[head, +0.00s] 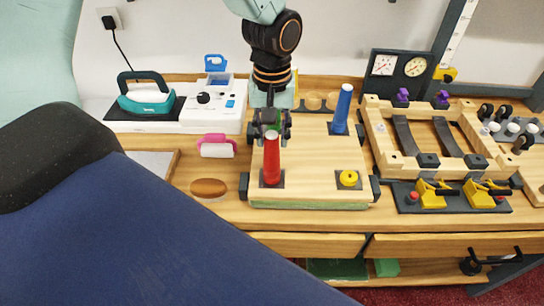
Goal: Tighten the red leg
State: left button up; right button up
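The red leg (271,162) stands upright in a dark square plate at the front left corner of the wooden board (310,165). A blue leg (342,109) stands at the back right corner, leaning slightly in view. A low yellow round piece (348,178) sits at the front right corner. My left gripper (270,126) points down just behind and above the red leg's top, at the board's back left. A bit of green shows between its fingers, mostly hidden. Whether the fingers touch the red leg or grip the green piece cannot be told. My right gripper is not visible.
An iron (145,94) rests on a stand at left. A wooden frame (385,145) and yellow toggle clamps (432,195) stand at right. Drawers run along the front.

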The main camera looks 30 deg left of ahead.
pick_arm(q)
jog(key=shift+a, duration=0.1)
jog(key=c, duration=0.6)
jog(key=m+p, duration=0.4)
jog(key=shift+r+m, duration=0.2)
jog(key=shift+m, duration=0.1)
jog(key=m+p, duration=0.3)
jog(key=m, duration=0.2)
jog(key=shift+p, duration=0.4)
jog(key=m+p, duration=0.2)
jog(key=m, duration=0.1)
jog(key=shift+f+m, duration=0.1)
jog(key=shift+m, duration=0.3)
jog(key=shift+w+f+m, duration=0.1)
jog(key=shift+f+m, duration=0.05)
jog(key=shift+m, duration=0.65)
jog(key=o, duration=0.8)
